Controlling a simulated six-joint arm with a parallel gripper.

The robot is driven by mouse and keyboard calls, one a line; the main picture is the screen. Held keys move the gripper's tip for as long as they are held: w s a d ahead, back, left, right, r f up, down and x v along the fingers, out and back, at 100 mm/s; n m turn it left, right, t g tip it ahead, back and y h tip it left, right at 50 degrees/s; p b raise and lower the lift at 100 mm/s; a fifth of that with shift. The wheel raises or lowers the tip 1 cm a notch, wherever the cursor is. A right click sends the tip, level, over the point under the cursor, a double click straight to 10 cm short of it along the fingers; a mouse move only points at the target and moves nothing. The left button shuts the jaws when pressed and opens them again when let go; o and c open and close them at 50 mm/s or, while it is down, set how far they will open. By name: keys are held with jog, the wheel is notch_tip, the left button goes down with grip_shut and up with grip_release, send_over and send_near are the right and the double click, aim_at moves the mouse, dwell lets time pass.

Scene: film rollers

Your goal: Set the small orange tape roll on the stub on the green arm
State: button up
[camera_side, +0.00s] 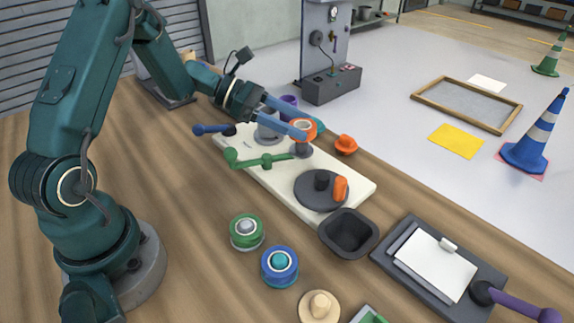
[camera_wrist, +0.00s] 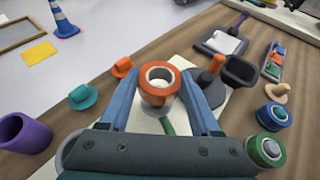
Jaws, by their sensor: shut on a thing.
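The small orange tape roll (camera_side: 309,132), with a pale core ring, is between the blue fingers of my gripper (camera_side: 302,126). In the wrist view the roll (camera_wrist: 157,98) sits upright, its hole facing up, with a finger pressed on each side. The green arm (camera_side: 262,160) lies over the cream base plate below. A grey stub (camera_side: 302,149) at its right end shows just under the roll. I cannot tell whether the roll touches the stub or is around its top. In the wrist view the roll hides most of the stub, and a bit of green arm (camera_wrist: 168,126) shows below.
A blue arm (camera_side: 208,129) is left of the green one. A grey disc (camera_side: 318,200) with an orange tab is on the plate (camera_side: 365,187). Green (camera_side: 246,232) and blue (camera_side: 279,267) rolls and a black bowl (camera_side: 349,235) are nearer.

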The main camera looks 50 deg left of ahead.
jog(key=shift+f, duration=1.6)
jog(key=o, duration=1.4)
jog(key=shift+v, duration=2.55)
jog(key=shift+d, duration=0.1)
